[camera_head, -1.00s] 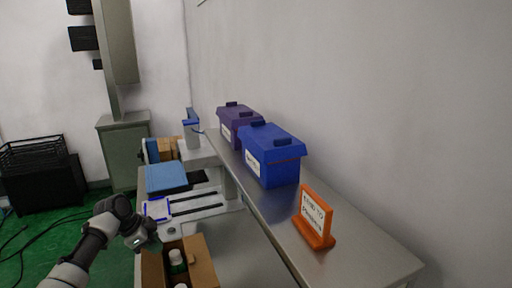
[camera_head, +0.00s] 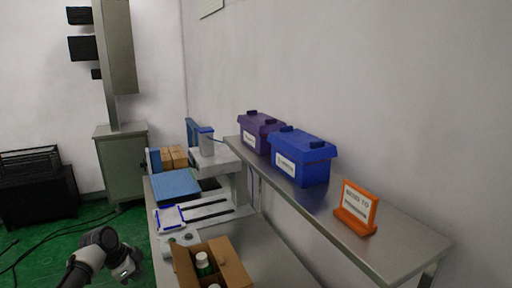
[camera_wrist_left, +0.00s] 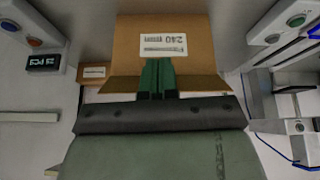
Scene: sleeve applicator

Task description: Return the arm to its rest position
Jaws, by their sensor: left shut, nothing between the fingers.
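My left arm comes in at the lower left of the head view. Its gripper (camera_head: 127,274) is left of the workbench and of the open cardboard box, over the green floor. In the left wrist view the two green fingers (camera_wrist_left: 156,82) are shut together with nothing between them. Behind them is the brown cardboard box (camera_wrist_left: 165,30) with a white label; it is also at the bottom of the head view (camera_head: 237,262), with its flaps open and white-capped bottles (camera_head: 203,262) inside. I see no contact with the box. My right gripper is in neither view.
A steel shelf (camera_head: 405,238) along the wall bears a purple bin (camera_head: 257,135), a blue bin (camera_head: 300,160) and an orange sign (camera_head: 357,208). The bench holds a grey-and-blue machine (camera_head: 215,165). A black crate stack (camera_head: 38,195) stands at the left. Green floor is open beside the arm.

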